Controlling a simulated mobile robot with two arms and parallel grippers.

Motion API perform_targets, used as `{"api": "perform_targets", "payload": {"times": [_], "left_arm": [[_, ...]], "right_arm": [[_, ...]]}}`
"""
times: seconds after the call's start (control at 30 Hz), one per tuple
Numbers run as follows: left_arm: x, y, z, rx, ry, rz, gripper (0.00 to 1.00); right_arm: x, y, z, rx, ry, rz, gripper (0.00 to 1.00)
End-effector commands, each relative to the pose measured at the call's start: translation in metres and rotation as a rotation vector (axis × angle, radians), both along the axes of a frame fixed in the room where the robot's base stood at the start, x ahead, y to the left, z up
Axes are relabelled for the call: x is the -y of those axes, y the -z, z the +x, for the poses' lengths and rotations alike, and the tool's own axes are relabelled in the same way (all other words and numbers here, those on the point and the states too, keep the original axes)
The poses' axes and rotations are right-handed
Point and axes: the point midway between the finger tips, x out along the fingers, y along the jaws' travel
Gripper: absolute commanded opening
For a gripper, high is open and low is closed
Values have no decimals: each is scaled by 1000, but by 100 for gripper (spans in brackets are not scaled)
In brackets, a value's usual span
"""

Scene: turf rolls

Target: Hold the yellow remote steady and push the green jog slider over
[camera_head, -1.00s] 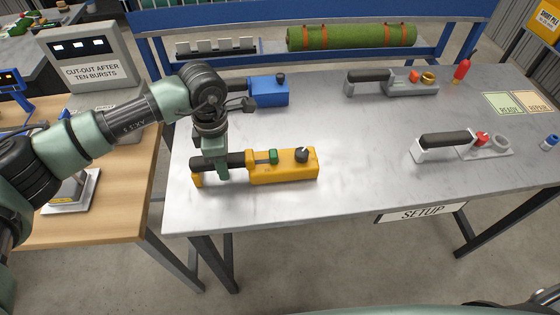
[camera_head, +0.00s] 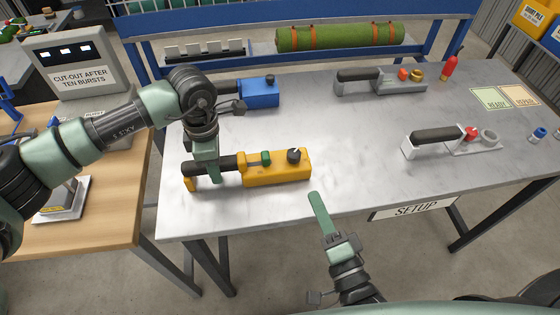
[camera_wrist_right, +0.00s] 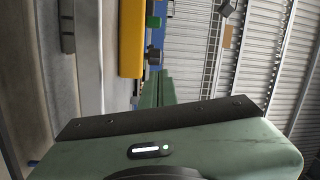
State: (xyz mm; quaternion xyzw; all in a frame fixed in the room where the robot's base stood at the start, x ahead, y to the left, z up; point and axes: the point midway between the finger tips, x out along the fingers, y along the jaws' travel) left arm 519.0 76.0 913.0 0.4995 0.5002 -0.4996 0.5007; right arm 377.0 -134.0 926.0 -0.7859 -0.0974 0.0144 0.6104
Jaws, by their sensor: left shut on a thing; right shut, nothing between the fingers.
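The yellow remote (camera_head: 290,172) lies on the metal table near its front left edge, with a black handle to the left and a black knob on top. The green jog slider (camera_head: 266,158) sits on its upper side between handle and knob. My left gripper (camera_head: 206,172) is shut on the black handle (camera_head: 225,164), pointing down. My right gripper (camera_head: 315,200) is shut and empty, just right of and in front of the remote, not touching it. In the right wrist view the yellow remote (camera_wrist_right: 131,40) and green slider (camera_wrist_right: 152,22) show beyond my right fingers (camera_wrist_right: 158,88).
A blue remote (camera_head: 258,92) lies behind. Green and orange cards (camera_head: 492,98) lie at the far right. The table's middle is clear.

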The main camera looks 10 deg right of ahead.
Motion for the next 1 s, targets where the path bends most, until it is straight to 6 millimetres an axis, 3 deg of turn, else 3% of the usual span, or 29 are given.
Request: {"api": "perform_targets", "payload": {"times": [0.1,0.23,0.73,1.0], "left_arm": [[-1,3,-1,-4,1,3,0],[-1,3,-1,-4,1,3,0],[-1,3,-1,-3,0,4,0],[-1,3,-1,-3,0,4,0]], "right_arm": [[-20,-2,15,-76,-52,135,0],[-32,-1,22,-131,-81,213,0],[-36,0,30,-145,-87,234,0],[-47,-2,73,-142,-86,234,0]]}}
